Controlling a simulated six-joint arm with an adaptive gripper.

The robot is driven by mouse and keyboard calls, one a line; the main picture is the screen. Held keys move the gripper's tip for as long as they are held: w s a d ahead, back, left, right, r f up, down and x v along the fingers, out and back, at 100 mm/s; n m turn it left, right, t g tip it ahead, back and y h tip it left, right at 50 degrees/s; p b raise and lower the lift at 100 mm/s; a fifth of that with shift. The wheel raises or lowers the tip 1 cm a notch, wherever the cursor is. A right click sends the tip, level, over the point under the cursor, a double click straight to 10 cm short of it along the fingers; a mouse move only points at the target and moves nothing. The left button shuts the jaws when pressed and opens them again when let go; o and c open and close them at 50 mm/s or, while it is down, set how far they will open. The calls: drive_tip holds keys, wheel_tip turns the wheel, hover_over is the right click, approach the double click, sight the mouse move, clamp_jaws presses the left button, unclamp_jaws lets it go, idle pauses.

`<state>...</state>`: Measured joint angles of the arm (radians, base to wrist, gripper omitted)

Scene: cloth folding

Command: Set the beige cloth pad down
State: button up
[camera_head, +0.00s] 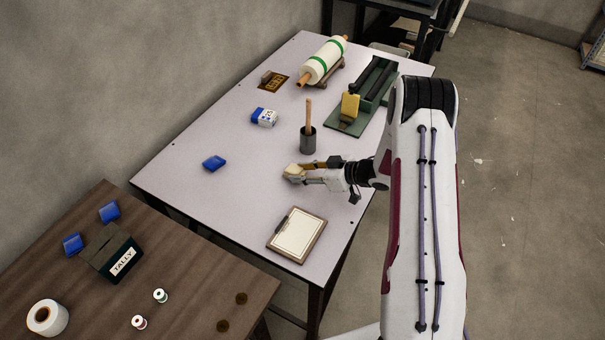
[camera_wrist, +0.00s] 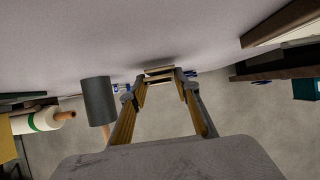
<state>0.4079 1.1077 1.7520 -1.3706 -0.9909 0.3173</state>
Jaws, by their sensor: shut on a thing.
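The beige cloth pad (camera_head: 291,169) is a small pale block at the tips of my gripper (camera_head: 300,173), above or at the light grey table (camera_head: 220,210). My gripper is shut on it, reaching in from the right. In the wrist view, which looks upside down, the pad (camera_wrist: 158,69) lies across the fingertips of my gripper (camera_wrist: 161,80), close to the table surface (camera_wrist: 120,35). I cannot tell whether the pad touches the table. Part of the pad is hidden by the fingers.
A dark cup with a wooden stick (camera_head: 308,139) stands just behind my gripper. A clipboard (camera_head: 297,235) lies in front. A blue pad (camera_head: 214,162) lies left, and a blue-white block (camera_head: 264,117) further back. The table between the blue pad and my gripper is clear.

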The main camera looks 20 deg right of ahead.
drive_tip(key=shift+f, duration=0.35)
drive_tip(key=shift+f, duration=0.1)
drive_tip(key=o, duration=0.7)
drive_tip(key=shift+v, duration=6.05)
